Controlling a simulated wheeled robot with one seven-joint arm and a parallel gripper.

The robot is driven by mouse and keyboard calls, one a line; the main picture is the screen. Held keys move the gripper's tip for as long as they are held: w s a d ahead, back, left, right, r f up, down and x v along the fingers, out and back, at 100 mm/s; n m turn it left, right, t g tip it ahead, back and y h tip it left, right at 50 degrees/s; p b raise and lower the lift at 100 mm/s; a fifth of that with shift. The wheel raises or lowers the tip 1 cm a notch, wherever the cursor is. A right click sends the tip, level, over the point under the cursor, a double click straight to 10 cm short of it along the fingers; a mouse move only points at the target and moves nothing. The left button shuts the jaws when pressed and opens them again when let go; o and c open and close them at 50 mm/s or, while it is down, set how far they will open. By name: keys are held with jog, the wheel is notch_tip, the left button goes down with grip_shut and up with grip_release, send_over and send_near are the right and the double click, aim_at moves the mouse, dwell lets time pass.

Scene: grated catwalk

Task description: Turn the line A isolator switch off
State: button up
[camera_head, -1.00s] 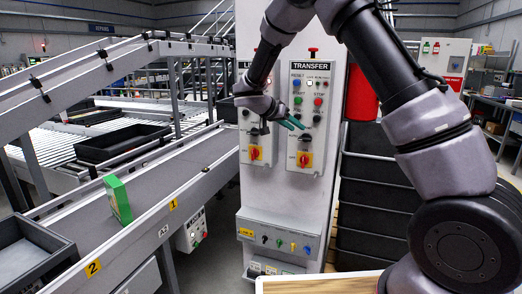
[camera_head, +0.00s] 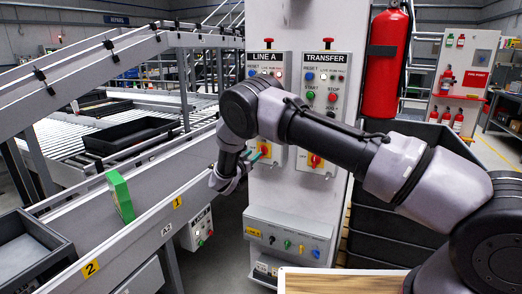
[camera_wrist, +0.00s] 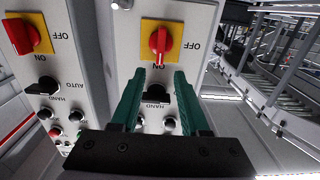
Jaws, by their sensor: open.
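The line A isolator is a red rotary handle (camera_wrist: 160,42) on a yellow plate, upright in the wrist view, with its lower end toward the ON mark. OFF is printed to its right. My gripper (camera_wrist: 159,72) is open and empty; its two teal fingers point at the panel, their tips just below the handle in the picture. I cannot tell whether they touch anything. In the head view my gripper (camera_head: 258,153) is at the lower part of the LINE A panel (camera_head: 283,70), where the arm and fingers largely hide the isolator.
A similar TRANSFER isolator (camera_head: 316,160) sits on the panel to the right. A black HAND/AUTO selector (camera_wrist: 157,93) shows between my fingers. A conveyor with a green box (camera_head: 121,197) runs at left; black crates (camera_head: 380,215) stand at right.

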jog(key=x, duration=0.7)
grip_shut()
